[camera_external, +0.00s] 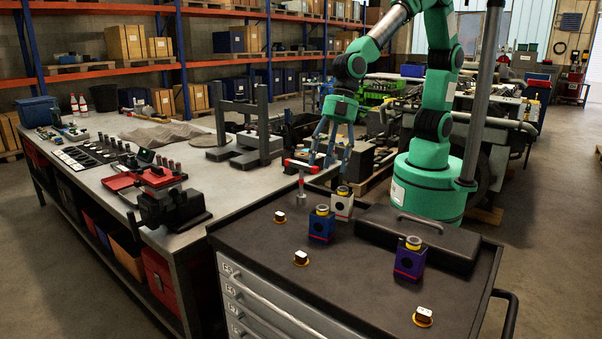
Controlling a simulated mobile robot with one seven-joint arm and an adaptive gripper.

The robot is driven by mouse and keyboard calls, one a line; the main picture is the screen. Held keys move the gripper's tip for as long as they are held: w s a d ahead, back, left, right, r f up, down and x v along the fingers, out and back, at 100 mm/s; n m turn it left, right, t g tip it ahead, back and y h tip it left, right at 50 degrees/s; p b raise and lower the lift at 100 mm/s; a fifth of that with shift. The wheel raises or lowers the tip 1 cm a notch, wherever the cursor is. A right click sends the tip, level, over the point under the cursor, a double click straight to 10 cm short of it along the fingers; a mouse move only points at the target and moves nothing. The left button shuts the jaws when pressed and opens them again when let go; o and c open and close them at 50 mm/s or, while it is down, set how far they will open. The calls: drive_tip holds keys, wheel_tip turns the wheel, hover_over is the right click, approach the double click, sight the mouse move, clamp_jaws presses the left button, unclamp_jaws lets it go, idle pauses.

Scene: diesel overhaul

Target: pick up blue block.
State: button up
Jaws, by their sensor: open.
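The blue block (321,228) stands on the dark top of the tool cart (290,270), with a yellow cylindrical piece on top, a dark round mark on its face and a red stripe low down. A white block (342,205) of the same form stands just behind it to the right. A purple block (409,261) stands further right and nearer the camera. My gripper (328,162) points down with its fingers spread, empty, above and behind the white and blue blocks. It is apart from all the blocks.
Small white-topped pieces on orange discs lie on the cart (301,258), (423,316), (280,217). A black handled case (418,238) lies behind the purple block. A workbench (205,165) holds a vise (170,200).

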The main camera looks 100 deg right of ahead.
drive_tip(key=n+p, duration=0.1)
approach(326, 207)
wheel_tip(326, 207, down, 2)
drive_tip(key=d, duration=0.1)
drive_tip(key=shift+w+d+f, duration=0.1)
drive_tip(key=shift+w+d, duration=0.05)
drive_tip(key=shift+w, duration=0.05)
drive_tip(key=shift+f, duration=0.1)
drive_tip(key=shift+b+x, duration=0.35)
drive_tip(key=shift+x, duration=3.85)
drive_tip(key=shift+s, duration=0.1)
drive_tip(key=shift+x, duration=2.6)
drive_tip(key=shift+c, duration=0.2)
clamp_jaws()
